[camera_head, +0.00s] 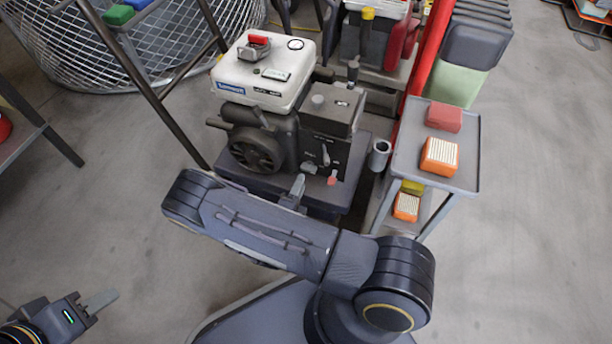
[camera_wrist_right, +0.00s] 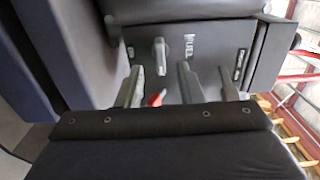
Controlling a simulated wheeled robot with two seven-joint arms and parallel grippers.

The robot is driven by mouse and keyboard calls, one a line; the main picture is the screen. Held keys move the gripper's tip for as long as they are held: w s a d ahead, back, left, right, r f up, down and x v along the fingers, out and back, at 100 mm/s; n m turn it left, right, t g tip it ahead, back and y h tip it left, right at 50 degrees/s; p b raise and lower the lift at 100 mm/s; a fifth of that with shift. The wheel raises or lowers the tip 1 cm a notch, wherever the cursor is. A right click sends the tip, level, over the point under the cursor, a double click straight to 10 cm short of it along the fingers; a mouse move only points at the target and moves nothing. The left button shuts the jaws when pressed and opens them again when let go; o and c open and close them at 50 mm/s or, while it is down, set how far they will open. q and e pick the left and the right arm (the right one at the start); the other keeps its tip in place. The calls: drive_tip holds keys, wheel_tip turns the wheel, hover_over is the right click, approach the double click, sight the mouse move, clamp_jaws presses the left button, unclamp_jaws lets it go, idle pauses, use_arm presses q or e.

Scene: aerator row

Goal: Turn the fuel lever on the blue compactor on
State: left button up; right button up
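The machine (camera_head: 262,85) has a white top with a blue label and a dark engine body. It stands on a dark base in the head view. Its dark front panel carries a grey lever (camera_wrist_right: 160,50) beside a FUEL label (camera_wrist_right: 192,42); the lever also shows in the head view (camera_head: 325,155). A red knob (camera_wrist_right: 156,97) sits lower on the panel. My right gripper (camera_wrist_right: 159,88) is open in front of the panel, apart from the lever, its fingers on either side of the red knob's line of sight. My left gripper (camera_head: 100,300) is low at the left, away from the machine.
A grey trolley (camera_head: 470,165) with red and orange boxes stands right of the machine. A small grey cup (camera_head: 379,155) is between them. Another machine with a red post (camera_head: 425,60) stands behind.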

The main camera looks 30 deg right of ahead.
sight(307, 171)
drive_tip(key=b+x, duration=0.1)
drive_tip(key=x, duration=0.3)
drive_tip(key=shift+d+f, duration=0.1)
drive_tip(key=shift+d, duration=0.05)
drive_tip(key=shift+w+d+b, duration=0.3)
drive_tip(key=shift+w+d, duration=0.2)
drive_tip(key=c, duration=0.7)
